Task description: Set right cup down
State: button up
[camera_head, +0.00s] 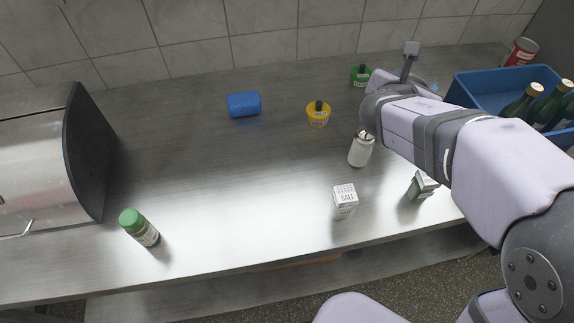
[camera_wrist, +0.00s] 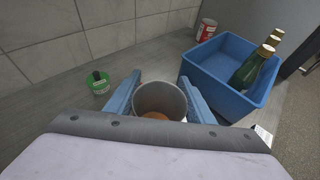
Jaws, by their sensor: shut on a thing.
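A grey metal cup (camera_wrist: 160,97) with something orange-brown in its bottom is between the two blue fingers of my gripper (camera_wrist: 160,98) in the wrist view. The gripper is shut on it, one finger on each side, and the cup's open mouth faces the camera. I cannot tell whether its base touches the counter (camera_head: 220,180). In the head view my arm hides the cup and most of the gripper.
A blue crate (camera_wrist: 222,97) with green bottles (camera_wrist: 256,70) stands close right of the cup, a red can (camera_wrist: 206,29) behind. A green tub (camera_wrist: 98,84) is left. A yellow tub (camera_head: 318,115), white shaker (camera_head: 359,152) and salt box (camera_head: 345,205) stand on the counter.

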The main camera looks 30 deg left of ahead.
jog(key=s+a+n+y+p, duration=0.1)
jog(key=s+a+n+y, duration=0.1)
jog(key=s+a, duration=0.45)
jog(key=s+a+n+y+p, duration=0.15)
jog(key=s+a, duration=0.25)
jog(key=a, duration=0.5)
jog(key=s+a+f+n+g+y+p, duration=0.1)
jog(key=s+a+y, duration=0.1)
jog(key=s+a, duration=0.35)
jog(key=s+a+f+n+g+y+p, duration=0.1)
jog(key=s+a+n+y, duration=0.15)
jog(key=s, duration=0.65)
jog(key=shift+w+d+r+m+t+h, duration=0.9)
jog(key=shift+w+d+m+h, duration=0.45)
jog(key=shift+d+m+h, duration=1.2)
jog(key=shift+n, duration=0.25)
jog(key=shift+d+f+p, duration=0.15)
jog(key=shift+f+p, duration=0.2)
jog(key=shift+f, duration=2.2)
jog(key=shift+d+f+p, duration=0.15)
jog(key=shift+f+p, duration=0.15)
jog(key=shift+f, duration=2.25)
